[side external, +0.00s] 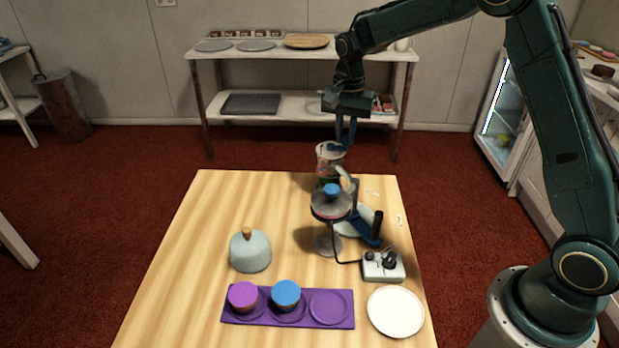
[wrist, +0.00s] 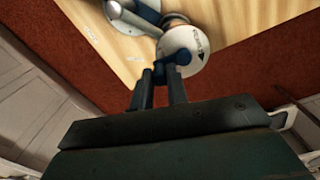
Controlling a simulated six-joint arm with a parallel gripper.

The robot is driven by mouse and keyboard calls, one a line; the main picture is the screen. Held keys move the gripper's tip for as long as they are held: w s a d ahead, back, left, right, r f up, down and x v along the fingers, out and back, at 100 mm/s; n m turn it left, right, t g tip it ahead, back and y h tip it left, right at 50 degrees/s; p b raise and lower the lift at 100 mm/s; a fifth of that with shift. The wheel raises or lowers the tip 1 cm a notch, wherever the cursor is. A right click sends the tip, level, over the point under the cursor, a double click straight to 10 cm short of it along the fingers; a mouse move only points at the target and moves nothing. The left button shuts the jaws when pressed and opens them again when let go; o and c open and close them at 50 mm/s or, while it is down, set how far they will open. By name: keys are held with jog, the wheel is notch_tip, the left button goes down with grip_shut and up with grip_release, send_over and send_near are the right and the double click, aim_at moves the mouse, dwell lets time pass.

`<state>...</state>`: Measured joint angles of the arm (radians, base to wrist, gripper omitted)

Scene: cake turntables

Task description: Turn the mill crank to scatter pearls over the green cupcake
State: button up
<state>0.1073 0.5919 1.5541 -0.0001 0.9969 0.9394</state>
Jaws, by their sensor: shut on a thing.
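The mill (side external: 329,165) is a clear jar with coloured contents at the back of the table, with a pale round top. In the wrist view its round white top (wrist: 186,46) shows with a blue crank knob (wrist: 173,58) at its edge. My gripper (side external: 344,144) reaches straight down at the top of the mill. In the wrist view my gripper's fingers (wrist: 163,76) are close together on the blue knob.
A stand with a grey cover and blue knob (side external: 331,191) stands before the mill, near a wired control box (side external: 383,266). A purple tray (side external: 288,321) holds purple (side external: 243,294) and blue (side external: 286,293) cupcakes. A grey dome (side external: 250,252) and white plate (side external: 395,312) stand nearby. The table's left is clear.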

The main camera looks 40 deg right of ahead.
aim_at(332, 155)
jog(key=shift+a+r, duration=0.1)
jog(key=shift+a, duration=0.05)
jog(key=shift+s+a, duration=0.2)
jog(key=shift+a, duration=0.3)
jog(key=shift+a, duration=0.65)
jog(key=shift+w, duration=0.1)
jog(key=shift+w+a, duration=0.25)
jog(key=shift+a, duration=0.3)
dwell(0.5)
